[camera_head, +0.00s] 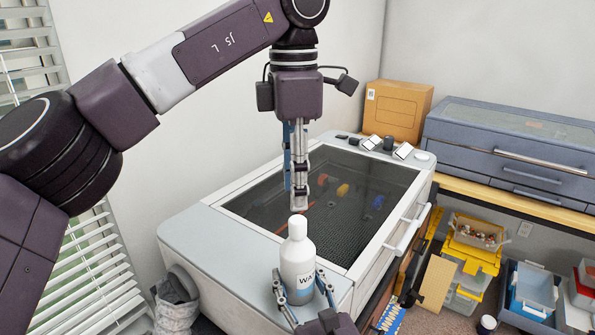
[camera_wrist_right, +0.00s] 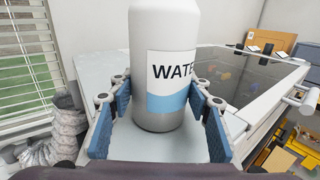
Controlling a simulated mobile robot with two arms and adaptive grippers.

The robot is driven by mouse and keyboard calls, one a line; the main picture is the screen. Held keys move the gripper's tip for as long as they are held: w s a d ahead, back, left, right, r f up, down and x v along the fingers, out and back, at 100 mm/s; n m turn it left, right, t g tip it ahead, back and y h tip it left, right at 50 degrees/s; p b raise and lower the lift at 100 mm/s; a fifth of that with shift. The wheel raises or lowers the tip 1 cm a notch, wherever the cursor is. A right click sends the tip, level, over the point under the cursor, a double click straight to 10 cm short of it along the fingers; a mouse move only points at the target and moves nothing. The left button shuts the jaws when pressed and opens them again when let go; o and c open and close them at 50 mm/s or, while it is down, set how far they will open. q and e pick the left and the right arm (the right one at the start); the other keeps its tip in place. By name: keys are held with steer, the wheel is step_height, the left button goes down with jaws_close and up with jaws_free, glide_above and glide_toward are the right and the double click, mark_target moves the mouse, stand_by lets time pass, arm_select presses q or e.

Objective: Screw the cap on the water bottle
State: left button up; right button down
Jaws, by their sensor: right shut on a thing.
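The white water bottle (camera_head: 297,260) stands upright on the near end of the machine's pale top, and its "WATE" label shows in the right wrist view (camera_wrist_right: 172,72). My right gripper (camera_head: 302,290) is shut on its lower body, with a blue-padded finger on each side. The bottle's top (camera_head: 297,222) is white and rounded in the head view; I cannot tell whether that is a cap or the bare neck. My left gripper (camera_head: 298,200) points straight down just above and behind the bottle top. Its fingers are seen nearly edge-on, so their opening and any held cap cannot be made out.
The machine (camera_head: 190,228) has a dark glass lid with a white frame and a handle (camera_head: 407,230). A cardboard box (camera_head: 398,108) stands behind it. A grey-blue cabinet (camera_head: 510,150) and bins (camera_head: 472,250) are at right. A ribbed hose (camera_head: 177,300) and window blinds are at left.

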mark_target(297, 219)
arm_select(q)
steer(key=n, duration=0.3)
steer(key=r+n, duration=0.1)
steer(key=n, duration=0.1)
steer(key=shift+d+n, duration=0.1)
steer(key=shift+n, duration=0.3)
steer(key=n, duration=0.3)
steer(key=shift+r, duration=0.2)
steer(key=n, duration=0.4)
steer(key=shift+d+r, duration=0.1)
steer(key=shift+r, duration=0.15)
steer(key=shift+f, duration=0.1)
steer(key=shift+f, duration=3.95)
steer(key=shift+c, duration=0.2)
jaws_close()
